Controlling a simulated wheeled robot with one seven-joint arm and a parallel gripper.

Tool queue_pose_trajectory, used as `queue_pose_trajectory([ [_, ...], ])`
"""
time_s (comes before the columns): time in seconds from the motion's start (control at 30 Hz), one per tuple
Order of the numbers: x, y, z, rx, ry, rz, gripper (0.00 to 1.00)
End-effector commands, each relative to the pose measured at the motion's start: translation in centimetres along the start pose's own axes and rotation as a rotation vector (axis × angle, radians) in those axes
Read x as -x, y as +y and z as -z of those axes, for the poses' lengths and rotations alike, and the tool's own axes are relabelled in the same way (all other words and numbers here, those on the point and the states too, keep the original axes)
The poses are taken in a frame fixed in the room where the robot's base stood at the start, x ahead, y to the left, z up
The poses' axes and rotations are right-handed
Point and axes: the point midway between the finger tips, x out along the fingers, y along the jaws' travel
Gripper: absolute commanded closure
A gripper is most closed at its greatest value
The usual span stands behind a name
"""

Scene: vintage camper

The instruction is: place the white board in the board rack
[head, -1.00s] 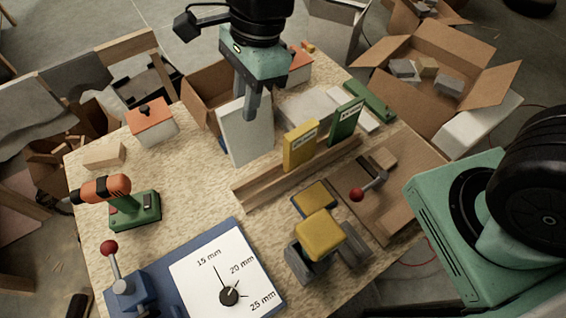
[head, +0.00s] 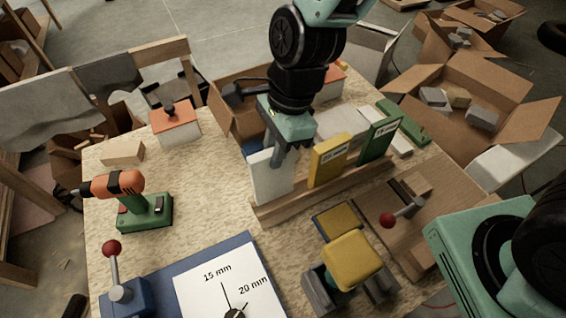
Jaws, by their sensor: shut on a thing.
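The white board (head: 266,180) stands upright in the head view, at the left end of the wooden board rack (head: 315,194). My gripper (head: 283,166) is shut on its upper right part and partly covers it. The board's lower edge is behind or at the rack's front rail; I cannot tell whether it rests in the slot. A yellow board (head: 331,162) and a green board (head: 378,141) with labels stand in the rack to the right of the white board.
A blue base with a white dial plate (head: 225,283) lies in front. A yellow-topped clamp-like device (head: 352,262) and a red-knobbed lever (head: 388,220) are right of it. An orange drill (head: 120,185) stands left. Pale blocks (head: 340,122) lie behind the rack.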

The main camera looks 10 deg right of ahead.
Motion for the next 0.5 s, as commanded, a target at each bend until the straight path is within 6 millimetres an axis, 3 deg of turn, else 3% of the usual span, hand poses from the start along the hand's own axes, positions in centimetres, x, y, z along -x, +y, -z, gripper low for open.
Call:
queue_pose_trajectory([
  [0.5, -4.5, -0.1, 1.1, 0.000, -0.001, 0.001, 1.00],
])
